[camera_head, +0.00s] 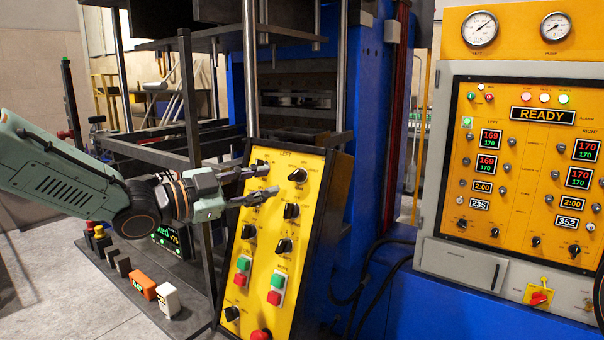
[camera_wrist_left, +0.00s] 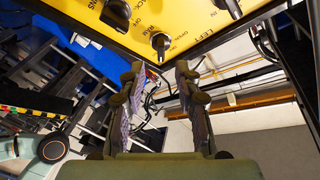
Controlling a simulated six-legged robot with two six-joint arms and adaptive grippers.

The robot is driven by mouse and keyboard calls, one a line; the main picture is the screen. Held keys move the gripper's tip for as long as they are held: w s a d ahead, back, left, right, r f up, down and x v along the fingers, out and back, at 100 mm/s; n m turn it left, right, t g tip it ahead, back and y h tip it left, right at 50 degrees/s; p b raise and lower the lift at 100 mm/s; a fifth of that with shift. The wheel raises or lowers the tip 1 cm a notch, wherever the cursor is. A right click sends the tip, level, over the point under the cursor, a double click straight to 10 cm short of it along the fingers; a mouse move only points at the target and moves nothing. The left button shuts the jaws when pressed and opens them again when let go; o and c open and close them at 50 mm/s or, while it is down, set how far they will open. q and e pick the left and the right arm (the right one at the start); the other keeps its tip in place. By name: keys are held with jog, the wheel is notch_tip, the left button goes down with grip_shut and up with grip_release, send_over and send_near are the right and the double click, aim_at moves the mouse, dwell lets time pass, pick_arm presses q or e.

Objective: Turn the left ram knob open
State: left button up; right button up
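The yellow left panel (camera_head: 262,215) stands tilted on the near side of the blue press, with several black knobs. The upper right knob (camera_head: 297,175) appears to be the left ram knob; in the left wrist view this knob (camera_wrist_left: 160,42) sits near upside-down lettering that seems to read RAM and OPEN. My left gripper (camera_head: 268,180) reaches in from the left, in front of the panel's upper part. In the wrist view the fingers of the left gripper (camera_wrist_left: 160,72) are spread with nothing between them, and the knob is beyond their tips, apparently apart. My right gripper is not in view.
Other knobs (camera_head: 291,211), green and red buttons (camera_head: 243,264) and a red stop button (camera_head: 260,335) share the panel. The blue press frame (camera_head: 361,110) rises behind. A grey-and-yellow control cabinet (camera_head: 520,180) reading READY stands right. Cables hang between them.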

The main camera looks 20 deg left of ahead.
aim_at(291, 176)
pick_arm(q)
jog(key=x, duration=0.7)
jog(key=shift+w+a+f+p, duration=0.1)
jog(key=shift+a+p, duration=0.05)
jog(key=shift+p, duration=0.25)
jog(key=shift+s+a, duration=0.2)
jog(key=shift+s, duration=0.1)
jog(key=shift+w+d, duration=0.3)
jog(key=c, duration=0.4)
grip_shut()
